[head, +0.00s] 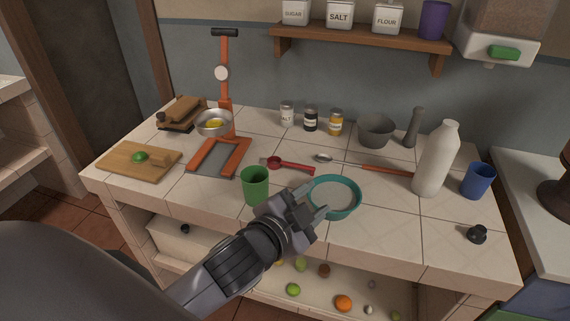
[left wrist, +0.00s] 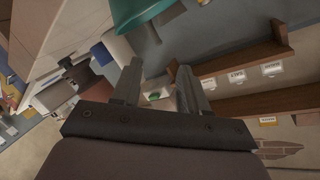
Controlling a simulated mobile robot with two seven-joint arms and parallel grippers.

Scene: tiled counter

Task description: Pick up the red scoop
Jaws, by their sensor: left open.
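The red scoop (head: 292,166) lies on the tiled counter, its round bowl at the left and its handle pointing right. My left gripper (head: 318,202) is open and empty, above the counter's front part, nearer to me than the scoop and a little to its right. Its fingertips overlap the left side of a teal-rimmed round sieve or dish in the head view. The left wrist view shows both fingers (left wrist: 157,68) apart with nothing between them. I cannot make out the scoop there. My right gripper is not in view.
A green cup (head: 255,186) stands left of my gripper, and the teal-rimmed dish (head: 357,197) is at its fingertips. A spoon with an orange-red handle (head: 385,171) lies behind the dish. A white bottle (head: 435,160) and blue cup (head: 478,181) stand right. An orange-based scale (head: 232,158) stands left.

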